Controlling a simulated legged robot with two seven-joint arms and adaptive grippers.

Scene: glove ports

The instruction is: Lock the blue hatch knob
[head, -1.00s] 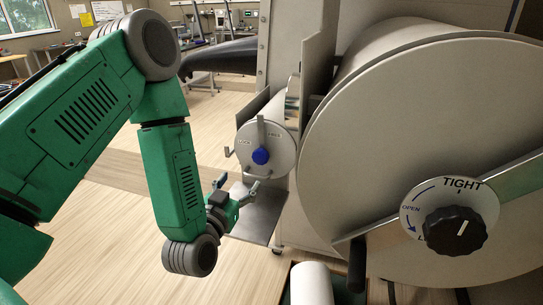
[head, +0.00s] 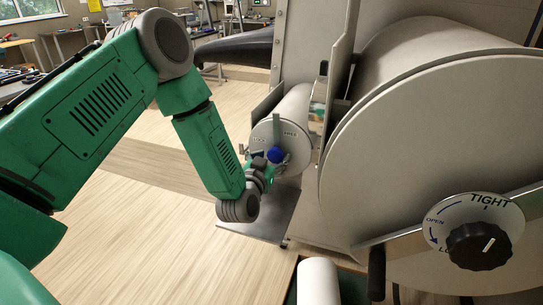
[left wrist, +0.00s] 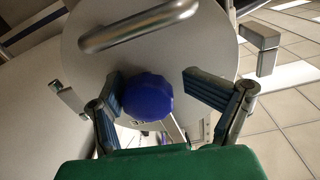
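The blue hatch knob (head: 276,155) sits on the front of the small round hatch (head: 291,137), with print above it too small to read. In the left wrist view the blue knob (left wrist: 147,97) lies between the fingers of my left gripper (left wrist: 157,90). The left finger is beside the knob, close to or touching it. A clear gap separates the knob from the right finger, so the gripper is open around it. In the head view my left gripper (head: 267,168) is at the knob, its fingers partly hidden. My right gripper does not show.
A large drum door with a black knob (head: 478,246) marked TIGHT and OPEN stands at the right. A metal shelf (head: 262,222) lies below the small hatch. A white cylinder (head: 318,280) stands at the bottom.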

